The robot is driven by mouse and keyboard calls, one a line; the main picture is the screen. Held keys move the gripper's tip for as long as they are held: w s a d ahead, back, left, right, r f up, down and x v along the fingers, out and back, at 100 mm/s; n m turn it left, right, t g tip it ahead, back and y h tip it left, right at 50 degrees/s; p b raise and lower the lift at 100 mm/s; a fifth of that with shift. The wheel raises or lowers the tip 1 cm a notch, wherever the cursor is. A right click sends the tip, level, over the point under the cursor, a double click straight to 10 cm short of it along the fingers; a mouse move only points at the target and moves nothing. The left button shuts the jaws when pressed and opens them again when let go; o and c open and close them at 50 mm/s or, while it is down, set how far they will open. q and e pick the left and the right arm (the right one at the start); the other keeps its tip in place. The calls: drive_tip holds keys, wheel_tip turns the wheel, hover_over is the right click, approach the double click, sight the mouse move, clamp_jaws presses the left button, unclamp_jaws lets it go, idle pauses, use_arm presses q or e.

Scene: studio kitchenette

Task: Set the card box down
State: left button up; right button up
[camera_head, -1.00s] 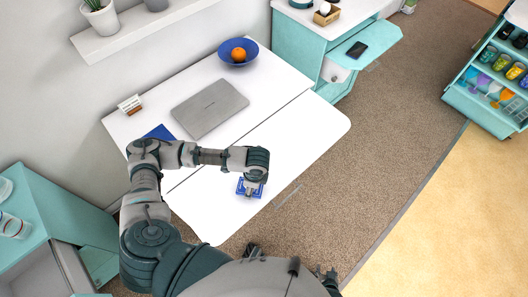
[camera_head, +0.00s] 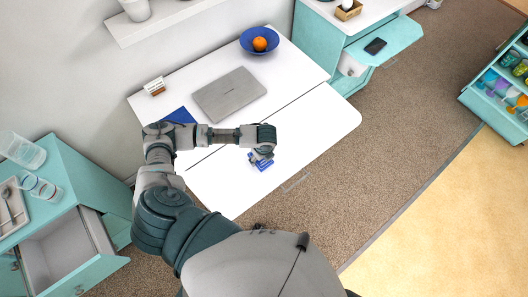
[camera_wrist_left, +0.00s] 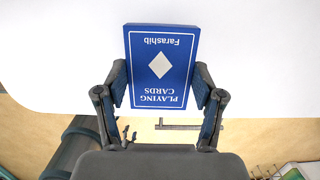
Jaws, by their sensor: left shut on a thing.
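The card box is blue with a white diamond and upside-down "PLAYING CARDS" lettering in the left wrist view (camera_wrist_left: 161,66). My left gripper (camera_wrist_left: 164,85) is shut on its two sides. In the head view, the left gripper (camera_head: 262,155) is over the front part of the white table (camera_head: 310,125), and part of the blue card box (camera_head: 264,166) shows below it. I cannot tell whether the box touches the tabletop. My right gripper is not in view.
A closed grey laptop (camera_head: 229,94), a blue bowl (camera_head: 252,48) with an orange (camera_head: 259,44), a small white card stand (camera_head: 155,86) and a blue item (camera_head: 180,116) are on the table's back part. The tabletop right of the gripper is clear. An open drawer (camera_head: 65,250) is at lower left.

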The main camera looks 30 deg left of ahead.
use_arm(q)
drive_tip(key=w, duration=0.3)
drive_tip(key=shift+w+a+f, duration=0.15)
drive_tip(key=shift+w+a, duration=0.1)
drive_tip(key=shift+a, duration=0.15)
drive_tip(key=f, duration=0.3)
drive_tip(key=shift+a+f, duration=0.2)
drive_tip(key=shift+f, duration=0.1)
drive_tip(key=o, duration=1.2)
drive_tip(key=shift+d, duration=0.1)
drive_tip(key=r, duration=0.4)
drive_tip(key=d+r, duration=0.1)
drive_tip(key=r, duration=0.7)
drive_tip(key=shift+s+d+p, duration=0.3)
drive_tip(key=shift+s+p, duration=0.05)
drive_tip(key=shift+p, duration=0.05)
